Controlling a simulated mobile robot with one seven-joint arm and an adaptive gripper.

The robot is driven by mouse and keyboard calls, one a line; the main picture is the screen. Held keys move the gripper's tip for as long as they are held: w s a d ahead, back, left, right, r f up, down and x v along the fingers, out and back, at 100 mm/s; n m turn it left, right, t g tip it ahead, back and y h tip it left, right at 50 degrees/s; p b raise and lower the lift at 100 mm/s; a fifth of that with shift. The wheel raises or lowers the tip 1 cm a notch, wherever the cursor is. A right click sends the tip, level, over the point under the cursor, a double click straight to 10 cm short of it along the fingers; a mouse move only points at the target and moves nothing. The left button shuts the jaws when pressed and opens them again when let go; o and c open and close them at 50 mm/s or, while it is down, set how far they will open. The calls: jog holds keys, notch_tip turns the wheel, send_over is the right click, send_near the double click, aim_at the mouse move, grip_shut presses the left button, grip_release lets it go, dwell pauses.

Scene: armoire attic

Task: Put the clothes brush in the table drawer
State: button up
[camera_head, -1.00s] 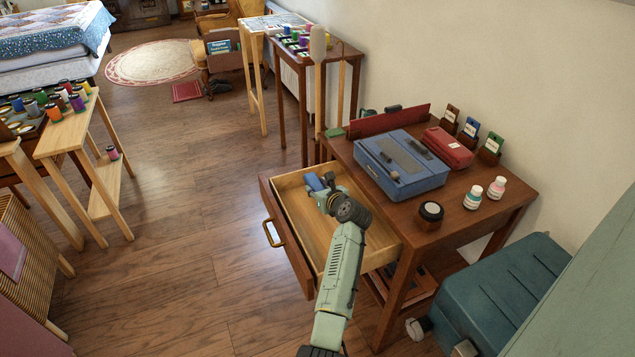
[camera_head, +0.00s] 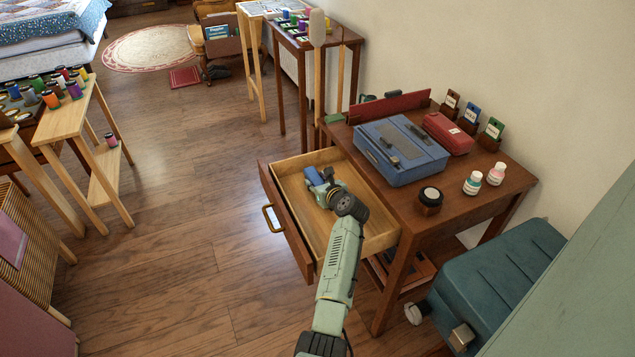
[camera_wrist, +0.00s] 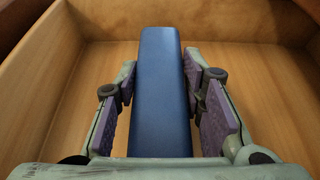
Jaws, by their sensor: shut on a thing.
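The table drawer (camera_head: 282,225) is pulled open from the dark wooden table, with a bare light wood inside. My gripper (camera_head: 322,182) reaches into the drawer space near its back left part. The wrist view shows the blue back of the clothes brush (camera_wrist: 160,90) between the purple finger pads of my gripper (camera_wrist: 162,100), which is shut on it. The brush also shows as a small blue patch in the head view (camera_head: 314,176). In the wrist view the drawer walls surround it and the floor lies below. Its underside is hidden, so I cannot tell whether it touches the floor.
On the table (camera_head: 460,200) stand a blue case (camera_head: 402,160), a red box (camera_head: 448,133), two small bottles (camera_head: 480,180) and a dark round tin (camera_head: 430,198). A low teal chest (camera_head: 500,285) stands at the right. The floor left of the drawer is clear.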

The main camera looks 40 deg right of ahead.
jog(key=shift+f+b, duration=0.3)
jog(key=shift+f, duration=0.3)
jog(key=o, duration=1.4)
